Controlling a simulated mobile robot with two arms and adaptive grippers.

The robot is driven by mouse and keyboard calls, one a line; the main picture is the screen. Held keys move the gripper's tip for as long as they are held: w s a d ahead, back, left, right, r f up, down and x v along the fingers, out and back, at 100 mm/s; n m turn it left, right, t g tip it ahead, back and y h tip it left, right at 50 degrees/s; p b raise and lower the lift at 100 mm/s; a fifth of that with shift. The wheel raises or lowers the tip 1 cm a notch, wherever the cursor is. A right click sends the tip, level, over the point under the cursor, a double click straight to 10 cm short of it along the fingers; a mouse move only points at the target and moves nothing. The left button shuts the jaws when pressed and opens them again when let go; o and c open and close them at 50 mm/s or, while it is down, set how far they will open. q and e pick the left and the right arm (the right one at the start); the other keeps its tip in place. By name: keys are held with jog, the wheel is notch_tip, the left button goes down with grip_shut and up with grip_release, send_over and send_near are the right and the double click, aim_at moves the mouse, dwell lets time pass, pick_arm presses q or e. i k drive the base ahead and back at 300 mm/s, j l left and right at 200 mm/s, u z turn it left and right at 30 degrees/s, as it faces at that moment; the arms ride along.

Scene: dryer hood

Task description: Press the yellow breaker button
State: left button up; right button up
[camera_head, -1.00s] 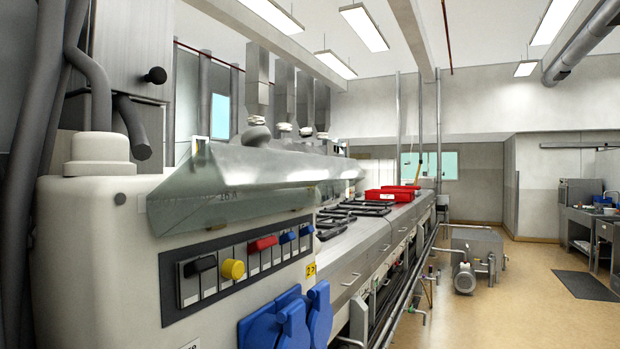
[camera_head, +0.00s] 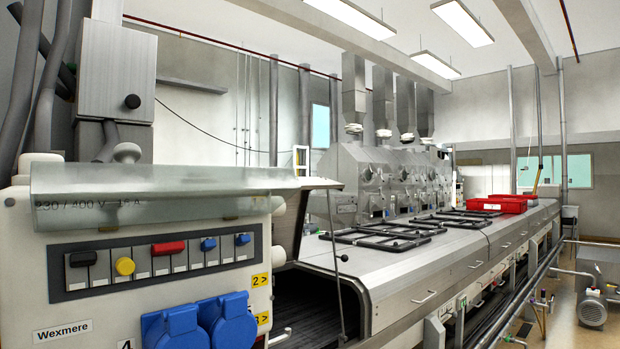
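The yellow breaker button (camera_head: 125,266) is a round knob on the breaker strip (camera_head: 160,264) of a white electrical box at the left of the head view. A black switch (camera_head: 83,258) is to its left, a red switch (camera_head: 168,248) to its right, and two blue switches (camera_head: 208,244) farther right. A clear hinged cover (camera_head: 160,194) is raised above the strip, so the button is uncovered. Neither of my grippers is in view.
Blue socket covers (camera_head: 228,320) stick out below the strip. A grey cabinet (camera_head: 117,75) stands above the box. A long metal conveyor machine (camera_head: 420,270) with black frames and red trays (camera_head: 497,204) extends to the right. A pump (camera_head: 592,305) stands on the floor at far right.

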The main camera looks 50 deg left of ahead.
aim_at(125, 266)
jog(key=i+l, duration=0.1)
jog(key=i, duration=0.2)
jog(key=i+l+z, duration=0.1)
jog(key=i+u, duration=0.25)
jog(key=u, duration=0.15)
jog(key=i+u, duration=0.25)
jog(key=u, duration=0.2)
jog(key=i+l+u, duration=0.25)
jog(key=u, duration=0.15)
jog(key=i+u, duration=0.1)
jog(key=u, duration=0.85)
jog(key=i+l+u, duration=0.15)
jog(key=u, duration=0.75)
jog(key=l+u, duration=0.2)
jog(key=u, duration=0.25)
jog(key=i, duration=0.05)
